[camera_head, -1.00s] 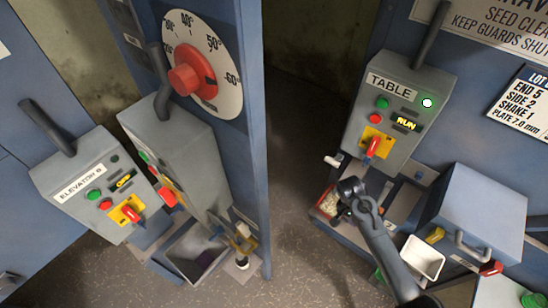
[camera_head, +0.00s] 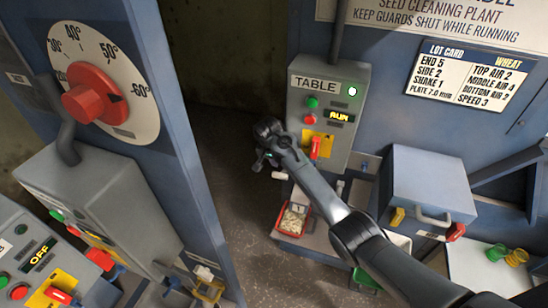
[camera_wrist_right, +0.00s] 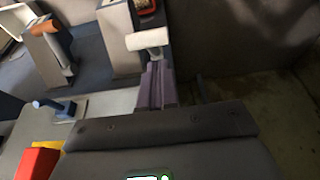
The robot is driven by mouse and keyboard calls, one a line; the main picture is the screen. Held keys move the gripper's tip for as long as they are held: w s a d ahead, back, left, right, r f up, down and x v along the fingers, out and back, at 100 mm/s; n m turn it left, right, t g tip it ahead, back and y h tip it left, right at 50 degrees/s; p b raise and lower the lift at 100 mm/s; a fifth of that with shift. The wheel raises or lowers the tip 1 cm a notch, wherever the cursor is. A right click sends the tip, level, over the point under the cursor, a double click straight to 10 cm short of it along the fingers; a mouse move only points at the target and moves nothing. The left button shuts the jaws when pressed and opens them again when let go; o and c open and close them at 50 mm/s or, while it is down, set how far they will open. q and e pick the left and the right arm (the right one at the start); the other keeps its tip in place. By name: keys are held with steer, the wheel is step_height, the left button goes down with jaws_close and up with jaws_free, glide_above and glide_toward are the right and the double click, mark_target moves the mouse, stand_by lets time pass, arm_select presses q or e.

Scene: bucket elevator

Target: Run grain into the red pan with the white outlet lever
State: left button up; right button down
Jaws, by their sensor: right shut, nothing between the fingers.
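The red pan (camera_head: 277,236) sits on a low ledge below the TABLE box, with pale grain in it. The white outlet lever (camera_head: 280,175) sticks out above and left of the pan. In the right wrist view the white lever (camera_wrist_right: 148,39) shows as a short cylinder just past my fingertips; I cannot tell whether they touch. A bit of the red pan (camera_wrist_right: 145,5) shows at the top edge there. My right gripper (camera_head: 262,164) is shut and empty, beside the lever in the head view. My left gripper is out of view.
The TABLE box (camera_head: 326,96) has a lit RUN display and green lamp. A white tray (camera_head: 398,242) and a green pan (camera_head: 366,280) lie right of the red pan, partly behind my right arm. A blue-grey box (camera_head: 428,182) stands further right. Dark open floor lies left.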

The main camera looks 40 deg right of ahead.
mark_target(276, 173)
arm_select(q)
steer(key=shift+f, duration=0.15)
arm_select(e)
steer(key=shift+x, duration=2.4)
